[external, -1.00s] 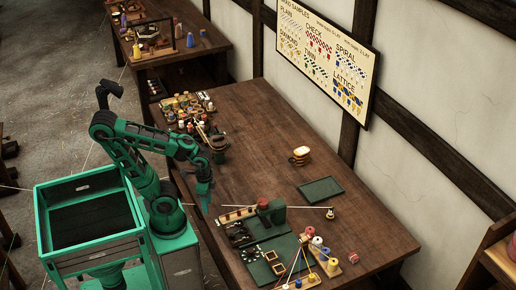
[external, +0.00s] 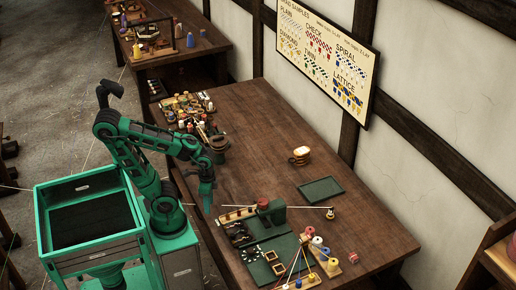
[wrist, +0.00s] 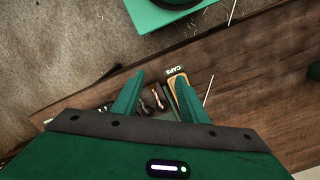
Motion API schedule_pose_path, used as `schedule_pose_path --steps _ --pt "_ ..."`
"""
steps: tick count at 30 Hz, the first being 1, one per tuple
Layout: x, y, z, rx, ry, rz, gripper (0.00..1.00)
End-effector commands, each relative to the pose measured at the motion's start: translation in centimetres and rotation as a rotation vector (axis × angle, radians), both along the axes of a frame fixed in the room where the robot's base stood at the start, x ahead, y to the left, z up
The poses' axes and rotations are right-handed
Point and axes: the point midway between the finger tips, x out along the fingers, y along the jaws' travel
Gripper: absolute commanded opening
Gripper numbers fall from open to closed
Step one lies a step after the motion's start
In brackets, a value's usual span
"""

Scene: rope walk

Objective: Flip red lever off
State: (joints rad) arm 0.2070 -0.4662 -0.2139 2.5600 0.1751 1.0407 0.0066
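A small red part (external: 263,204) sits on a dark green machine (external: 276,213) near the front of the table in the external view. It is too small to tell whether it is the red lever or how it is set. My gripper (external: 207,210) hangs pointing down at the table's left edge, left of the machine and apart from it. In the wrist view my gripper (wrist: 158,95) is open, its two green fingers spread with nothing held. Small red-tipped items (wrist: 157,99) show between the fingers, lower down; what they are is unclear.
A strip marked CAPS (wrist: 175,72) lies beyond the fingers. A dark green tray (external: 320,189), a mug-like item (external: 300,155) and several colored spools (external: 318,250) stand on the table (external: 270,130). A thin rod reaches right from the machine. The table's middle is clear.

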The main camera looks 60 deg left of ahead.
Motion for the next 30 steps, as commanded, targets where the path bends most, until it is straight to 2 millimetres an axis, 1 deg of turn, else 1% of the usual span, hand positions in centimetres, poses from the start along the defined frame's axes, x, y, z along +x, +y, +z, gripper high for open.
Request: schedule_pose_path --steps 1,2,3,4,5,8,13,15,20,23,26,30 --pt "-0.3 0.0 0.2 0.0 -0.002 0.001 0.26" --pt "-1.0 0.0 0.6 0.0 -0.013 0.002 0.19" --pt "-1.2 0.0 0.9 -0.001 -0.016 0.0 0.09" --pt "-1.3 0.0 1.2 0.0 -0.017 -0.001 0.02" --pt "-1.2 0.0 1.6 -0.001 -0.018 -0.001 0.0" --pt "-1.1 0.0 3.3 -0.002 -0.019 -0.001 0.0" --pt "-1.1 0.0 7.1 -0.002 -0.019 -0.001 0.0" --pt "-0.1 0.2 6.9 -0.006 -0.016 0.047 0.0" --pt "2.3 0.6 7.5 -0.02 -0.024 0.145 0.0" --pt "4.1 1.0 7.8 -0.031 -0.029 0.217 0.0" --pt "6.3 1.8 8.2 -0.044 -0.034 0.307 0.0" --pt "10.1 3.6 8.9 -0.068 -0.047 0.464 0.0"
